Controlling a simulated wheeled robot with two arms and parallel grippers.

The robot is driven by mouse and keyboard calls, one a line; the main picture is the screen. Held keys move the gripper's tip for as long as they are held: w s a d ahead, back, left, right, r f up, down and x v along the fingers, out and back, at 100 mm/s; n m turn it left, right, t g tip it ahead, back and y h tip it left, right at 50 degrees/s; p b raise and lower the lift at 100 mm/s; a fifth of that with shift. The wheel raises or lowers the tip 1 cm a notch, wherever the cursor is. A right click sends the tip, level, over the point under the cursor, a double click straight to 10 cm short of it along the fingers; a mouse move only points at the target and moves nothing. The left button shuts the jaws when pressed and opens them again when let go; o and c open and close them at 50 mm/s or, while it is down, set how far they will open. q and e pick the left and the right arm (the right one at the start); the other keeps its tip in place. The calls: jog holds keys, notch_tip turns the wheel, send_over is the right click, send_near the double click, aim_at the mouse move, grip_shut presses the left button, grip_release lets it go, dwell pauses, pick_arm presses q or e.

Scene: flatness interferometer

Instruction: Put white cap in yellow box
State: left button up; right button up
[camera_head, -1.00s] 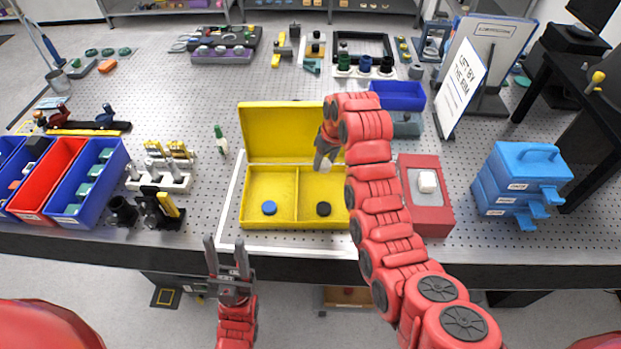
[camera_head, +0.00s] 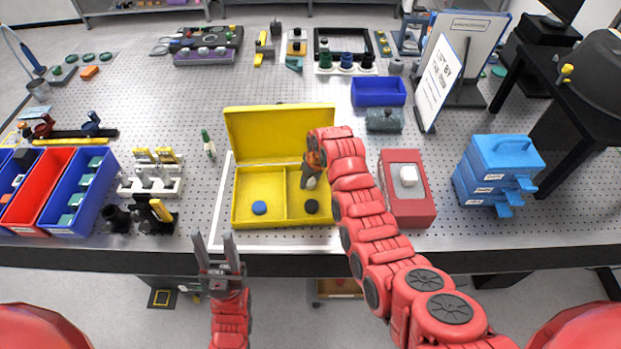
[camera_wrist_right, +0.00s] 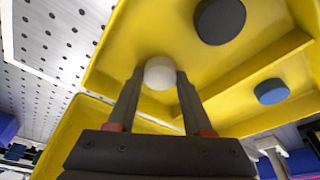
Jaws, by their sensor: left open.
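The yellow box (camera_head: 236,205) stands open on the bench, lid raised at the back, a divider splitting it into two compartments. A blue cap (camera_head: 260,208) lies in the left compartment and a black cap (camera_head: 311,206) in the right one. My right gripper (camera_head: 310,181) points down over the right compartment, behind the black cap. It is shut on the white cap (camera_wrist_right: 160,72), which sits between its fingertips in the right wrist view. The gap between white cap and box floor is hard to judge. My left gripper (camera_head: 216,245) is open and empty in front of the bench.
A red block (camera_head: 406,208) with a white piece on top stands right of the box, blue drawers (camera_head: 500,170) further right. A blue tray (camera_head: 378,92) is behind. Red and blue bins (camera_head: 82,195) and a white rack (camera_head: 150,185) are at left.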

aim_at(314, 185)
jog(key=o, duration=0.3)
jog(key=shift+r, duration=0.1)
jog(key=shift+r, duration=0.25)
jog(key=b+v, duration=0.2)
jog(key=v, duration=0.3)
jog(key=shift+b, duration=0.3)
jog(key=p+v, duration=0.4)
jog(key=v, duration=0.2)
jog(key=shift+s+d+r, duration=0.1)
jog(key=shift+r, duration=0.2)
